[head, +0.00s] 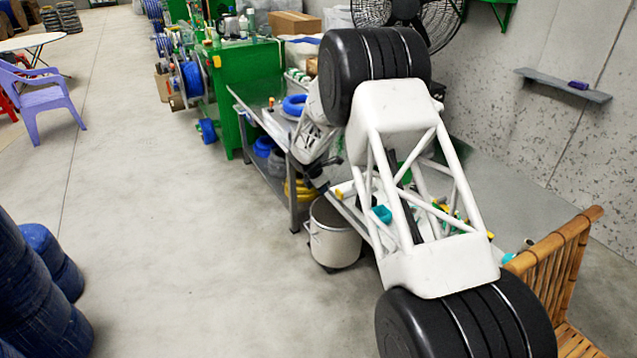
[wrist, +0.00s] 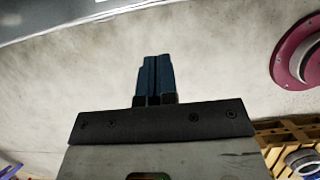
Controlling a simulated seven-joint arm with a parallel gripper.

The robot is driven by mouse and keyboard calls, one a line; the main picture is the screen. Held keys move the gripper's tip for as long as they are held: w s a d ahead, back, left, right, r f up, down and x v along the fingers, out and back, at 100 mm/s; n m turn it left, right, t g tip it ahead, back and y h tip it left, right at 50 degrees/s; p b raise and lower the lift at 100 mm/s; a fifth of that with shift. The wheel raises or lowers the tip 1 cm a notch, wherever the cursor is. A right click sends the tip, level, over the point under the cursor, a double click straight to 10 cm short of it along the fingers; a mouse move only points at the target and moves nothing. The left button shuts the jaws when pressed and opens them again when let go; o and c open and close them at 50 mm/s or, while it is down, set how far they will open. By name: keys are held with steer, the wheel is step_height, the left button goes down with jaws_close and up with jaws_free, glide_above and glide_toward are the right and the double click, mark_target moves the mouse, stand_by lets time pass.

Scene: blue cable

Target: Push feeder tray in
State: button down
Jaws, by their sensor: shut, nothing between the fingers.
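My gripper (wrist: 154,64) is shut, its blue fingers together and nothing between them. In the wrist view it points over bare grey concrete and touches nothing that I can see. In the head view my white and black arm reaches over the metal workbench (head: 262,117), and I cannot clearly make out the fingers there. A green machine (head: 247,75) stands beyond the bench. I cannot pick out the feeder tray for certain in either view; my arm hides part of the bench.
A blue cable coil (head: 294,105) lies on the bench. A pale bucket (head: 334,236) stands by it, and a bamboo chair (head: 556,255) is at right. Blue barrels (head: 35,290) stand at lower left. The floor (head: 170,220) between is clear. A dark red disc (wrist: 298,52) shows in the wrist view.

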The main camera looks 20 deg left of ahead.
mark_target(337, 198)
steer(key=shift+w+d+f, duration=0.65)
steer(key=shift+w+d, duration=0.25)
steer(key=shift+w+d+f, duration=0.6)
steer(key=shift+w+d, duration=0.25)
steer(key=shift+d, duration=0.05)
steer(key=w+d, duration=0.9)
steer(key=shift+w+d, duration=0.25)
steer(key=shift+d, duration=0.05)
steer(key=shift+s+a, duration=0.1)
